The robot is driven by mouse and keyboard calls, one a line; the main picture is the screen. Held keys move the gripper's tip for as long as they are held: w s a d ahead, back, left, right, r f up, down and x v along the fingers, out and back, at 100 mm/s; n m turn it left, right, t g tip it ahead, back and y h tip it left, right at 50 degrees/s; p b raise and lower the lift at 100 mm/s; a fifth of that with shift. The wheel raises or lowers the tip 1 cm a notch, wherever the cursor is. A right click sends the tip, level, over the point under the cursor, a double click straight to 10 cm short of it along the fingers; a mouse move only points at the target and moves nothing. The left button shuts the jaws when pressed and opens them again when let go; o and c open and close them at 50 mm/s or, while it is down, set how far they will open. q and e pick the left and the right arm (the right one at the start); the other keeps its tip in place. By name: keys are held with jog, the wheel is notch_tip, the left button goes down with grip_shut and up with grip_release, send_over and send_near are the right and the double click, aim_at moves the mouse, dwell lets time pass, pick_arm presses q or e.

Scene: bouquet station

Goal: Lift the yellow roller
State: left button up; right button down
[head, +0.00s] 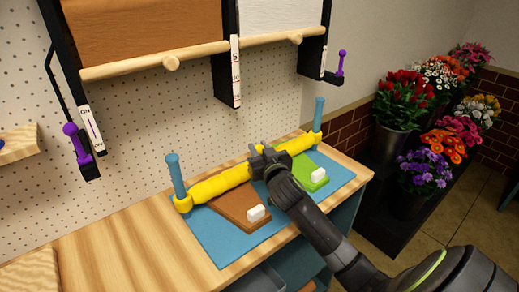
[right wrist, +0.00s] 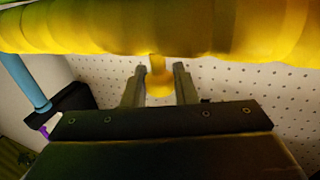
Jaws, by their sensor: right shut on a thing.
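The yellow roller (head: 222,183) is a long lumpy bar lying between two upright blue posts (head: 176,175). Its yellow ends sit at the lower parts of the posts. My right gripper (head: 268,158) is at the roller's middle, shut on it. In the right wrist view, the roller (right wrist: 200,30) spans the top, and a small yellow grip part (right wrist: 158,80) is between my right fingers (right wrist: 160,88). I cannot tell whether the roller is clear of the surface below. My left gripper is not in view.
A blue mat (head: 215,240) on the wooden bench holds a brown board (head: 238,217) and a green board (head: 312,184), each with a white block. Paper rolls on black brackets (head: 228,80) hang above. Flower buckets (head: 395,143) stand at right.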

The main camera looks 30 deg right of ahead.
notch_tip(320, 180, up, 10)
jog(key=p, duration=0.8)
jog(key=shift+r, duration=0.25)
jog(key=shift+w, duration=0.1)
jog(key=shift+r, duration=0.1)
jog(key=c, duration=1.3)
grip_release()
jog(key=shift+c, duration=0.2)
jog(key=shift+o, duration=0.8)
jog(key=shift+f, duration=0.2)
jog(key=shift+s+a+f, duration=0.1)
jog(key=shift+s+f, duration=0.05)
jog(key=shift+s, duration=0.4)
jog(key=b+v, duration=0.3)
jog(key=v, duration=1.3)
jog(key=shift+s+b, duration=0.25)
jog(key=shift+b, duration=0.15)
